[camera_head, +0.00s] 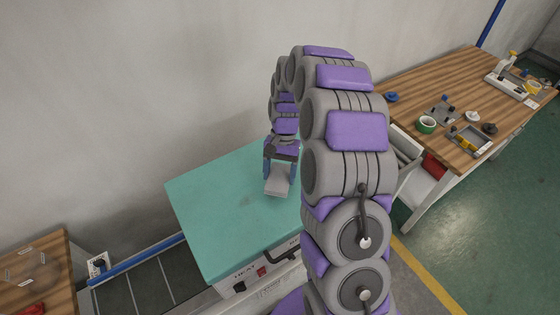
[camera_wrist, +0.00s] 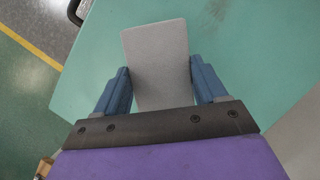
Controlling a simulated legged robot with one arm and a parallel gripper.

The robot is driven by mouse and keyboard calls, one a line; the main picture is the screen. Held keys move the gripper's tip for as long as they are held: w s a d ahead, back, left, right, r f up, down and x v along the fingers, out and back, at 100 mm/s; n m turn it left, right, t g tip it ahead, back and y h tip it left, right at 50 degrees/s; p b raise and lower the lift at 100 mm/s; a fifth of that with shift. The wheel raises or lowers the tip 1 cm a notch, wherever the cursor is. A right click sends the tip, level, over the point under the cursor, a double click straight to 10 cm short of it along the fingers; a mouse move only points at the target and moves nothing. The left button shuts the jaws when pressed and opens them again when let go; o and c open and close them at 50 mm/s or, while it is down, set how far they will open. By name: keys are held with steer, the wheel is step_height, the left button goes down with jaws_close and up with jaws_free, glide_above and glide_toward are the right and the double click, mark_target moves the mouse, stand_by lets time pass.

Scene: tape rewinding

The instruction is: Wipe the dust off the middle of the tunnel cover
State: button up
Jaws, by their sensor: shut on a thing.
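The tunnel cover (camera_head: 215,209) is a flat teal top on a box-like machine, below the middle of the head view. It also fills much of the wrist view (camera_wrist: 90,60). A faint dark smudge of dust (camera_wrist: 219,12) shows on it at the top of the wrist view, beyond and right of the pad. My gripper (camera_head: 281,172) is shut on a light grey flat pad (camera_head: 277,186), which lies between the blue fingers in the wrist view (camera_wrist: 158,60). The pad is over the cover; I cannot tell whether it touches it.
A conveyor (camera_head: 145,285) runs out left of the machine towards another wooden table (camera_head: 40,270). A wall stands behind the cover.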

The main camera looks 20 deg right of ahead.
mark_target(276, 181)
steer(key=shift+a+r+p, duration=0.15)
steer(key=shift+r+p, duration=0.1)
steer(key=shift+r, duration=0.55)
steer(key=shift+a+r+p, duration=0.15)
steer(key=shift+r+p, duration=0.05)
steer(key=shift+r, duration=0.8)
steer(key=shift+d+r, duration=0.1)
steer(key=shift+d, duration=0.15)
steer(key=shift+a, duration=0.1)
